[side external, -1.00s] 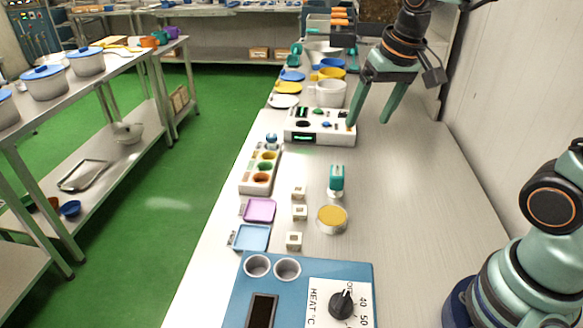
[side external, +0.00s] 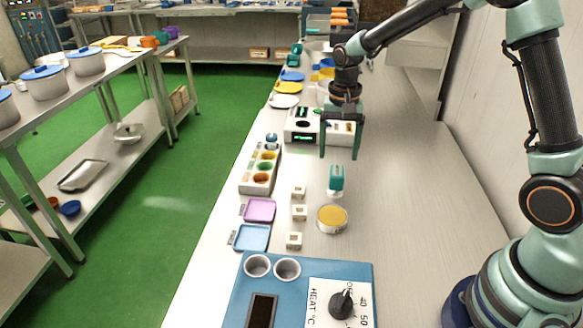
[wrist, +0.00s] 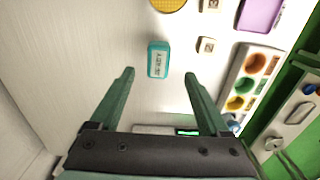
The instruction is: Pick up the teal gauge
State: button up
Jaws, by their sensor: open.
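The teal gauge (side external: 337,178) stands on the light worktop, on a small pale foot, just behind the round yellow-topped tin. In the wrist view the teal gauge (wrist: 158,59) shows a pale face with dark markings, a little beyond the fingertips and between their lines. My gripper (side external: 340,156) is open and empty, fingers pointing down, above and slightly behind the gauge in the side view. In the wrist view my gripper (wrist: 160,74) has its two fingers spread wide, with the gauge nearer the middle of the gap. Nothing touches the gauge.
The yellow-topped tin (side external: 332,219) and small pale blocks (side external: 299,212) stand in front of the gauge. A holder with coloured cups (side external: 260,170) is to the left. A white panel box (side external: 303,127) stands behind. The worktop right of the gauge is clear.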

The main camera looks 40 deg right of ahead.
aim_at(337, 170)
jog(key=shift+d+f, duration=0.15)
jog(key=shift+f, duration=3.65)
grip_shut()
